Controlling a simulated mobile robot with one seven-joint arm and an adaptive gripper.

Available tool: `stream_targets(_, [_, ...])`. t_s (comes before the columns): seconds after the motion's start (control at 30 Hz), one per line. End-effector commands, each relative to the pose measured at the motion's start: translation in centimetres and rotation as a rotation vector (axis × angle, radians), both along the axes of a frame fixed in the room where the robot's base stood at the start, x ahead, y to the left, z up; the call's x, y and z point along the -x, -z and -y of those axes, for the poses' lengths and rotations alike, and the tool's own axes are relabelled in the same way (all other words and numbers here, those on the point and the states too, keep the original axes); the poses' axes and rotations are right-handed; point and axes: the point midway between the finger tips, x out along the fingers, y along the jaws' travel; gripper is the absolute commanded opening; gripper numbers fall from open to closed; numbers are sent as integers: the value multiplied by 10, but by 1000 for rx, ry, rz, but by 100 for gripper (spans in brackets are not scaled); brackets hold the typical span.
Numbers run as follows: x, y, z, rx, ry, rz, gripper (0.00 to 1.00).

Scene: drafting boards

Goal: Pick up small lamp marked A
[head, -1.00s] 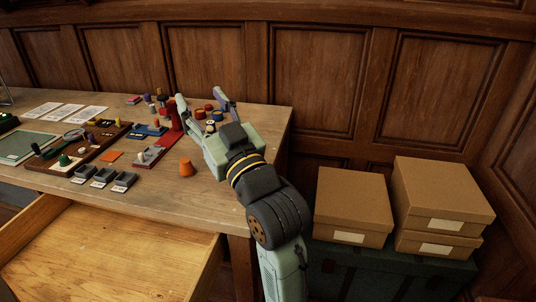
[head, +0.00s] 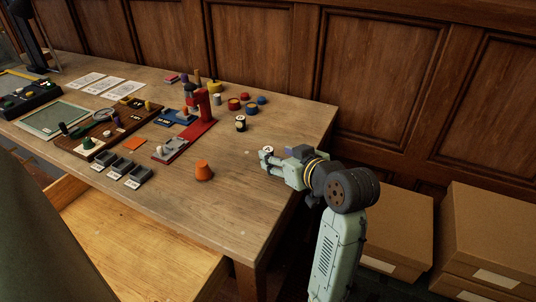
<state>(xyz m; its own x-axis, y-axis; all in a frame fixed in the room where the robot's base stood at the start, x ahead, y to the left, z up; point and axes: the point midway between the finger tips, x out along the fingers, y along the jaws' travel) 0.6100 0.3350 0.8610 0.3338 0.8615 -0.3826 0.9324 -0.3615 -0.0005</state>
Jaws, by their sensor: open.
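My gripper (head: 266,160) is at the right part of the wooden desk, low over the top, pointing left. It is open, though its fingers overlap in this view. A small round white face with a dark mark (head: 267,150) shows at the fingertips; I cannot tell whether it is a separate thing or what the mark reads. A small dark cylinder with a pale label (head: 240,123) stands upright behind and left of the gripper, apart from it. Its label is too small to read, so I cannot say which thing is the lamp marked A.
Several round red, blue and yellow pieces (head: 235,103) are behind. Grey trays (head: 115,166) lie near the open drawer (head: 120,235). Cardboard boxes (head: 480,240) are at right.

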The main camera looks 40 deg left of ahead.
Motion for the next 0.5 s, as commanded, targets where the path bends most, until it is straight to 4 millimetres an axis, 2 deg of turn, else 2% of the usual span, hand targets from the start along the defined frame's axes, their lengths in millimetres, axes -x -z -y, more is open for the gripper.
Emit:
stream_targets(0.23, [-11, 10, -34, 1, -3, -3, 48])
stream_targets(0.5, [-15, 14, -41, -1, -2, 2, 48])
